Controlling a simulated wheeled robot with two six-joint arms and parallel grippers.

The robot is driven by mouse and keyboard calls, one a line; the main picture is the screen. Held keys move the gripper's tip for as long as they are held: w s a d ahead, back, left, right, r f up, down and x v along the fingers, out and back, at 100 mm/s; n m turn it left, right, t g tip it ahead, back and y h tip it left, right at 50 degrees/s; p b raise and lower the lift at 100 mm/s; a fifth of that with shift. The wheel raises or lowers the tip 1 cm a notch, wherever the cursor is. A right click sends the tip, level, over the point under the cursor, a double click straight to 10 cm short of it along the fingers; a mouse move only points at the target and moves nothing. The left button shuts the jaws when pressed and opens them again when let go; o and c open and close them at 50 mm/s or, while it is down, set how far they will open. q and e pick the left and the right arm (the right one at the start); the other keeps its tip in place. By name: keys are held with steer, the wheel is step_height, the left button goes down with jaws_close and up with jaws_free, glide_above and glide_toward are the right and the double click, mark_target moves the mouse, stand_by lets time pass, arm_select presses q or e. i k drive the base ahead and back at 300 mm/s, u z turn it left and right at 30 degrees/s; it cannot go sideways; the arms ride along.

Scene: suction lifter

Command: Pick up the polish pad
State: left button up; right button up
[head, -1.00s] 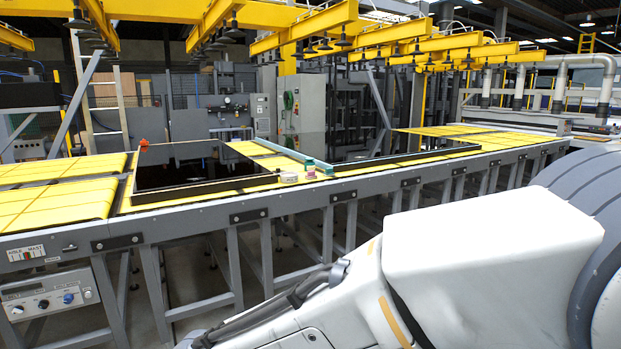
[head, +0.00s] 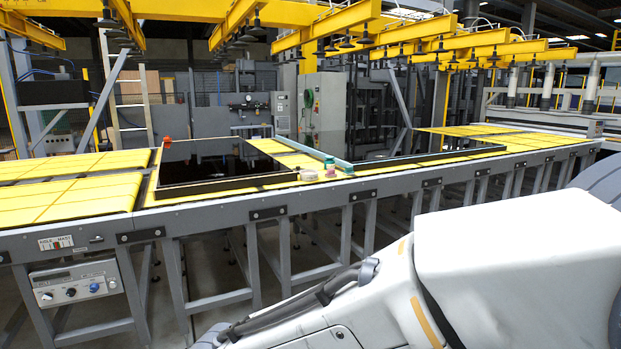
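Several small items sit on the near edge of the yellow-topped table, by the corner between two dark panels. They are a pale round piece (head: 308,175), a small pink piece (head: 330,173) and a teal piece (head: 329,163). They are too small for me to tell which one is the polish pad. A red item (head: 167,142) sits at the far left corner of the left dark panel (head: 215,163). My white right arm crosses the lower right foreground, well short of these items. Neither of my grippers is in view.
The long table (head: 95,205) with grey frame and legs spans the view. A control box (head: 75,284) hangs under its left end. Yellow overhead beams (head: 325,27) with suction cups hang above. A second dark panel (head: 400,157) lies to the right.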

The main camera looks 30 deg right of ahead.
mark_target(331, 173)
steer(key=z, duration=0.5)
steer(key=i, duration=0.9)
steer(key=z, duration=1.15)
steer(key=i, duration=3.25)
steer(key=u, duration=0.5)
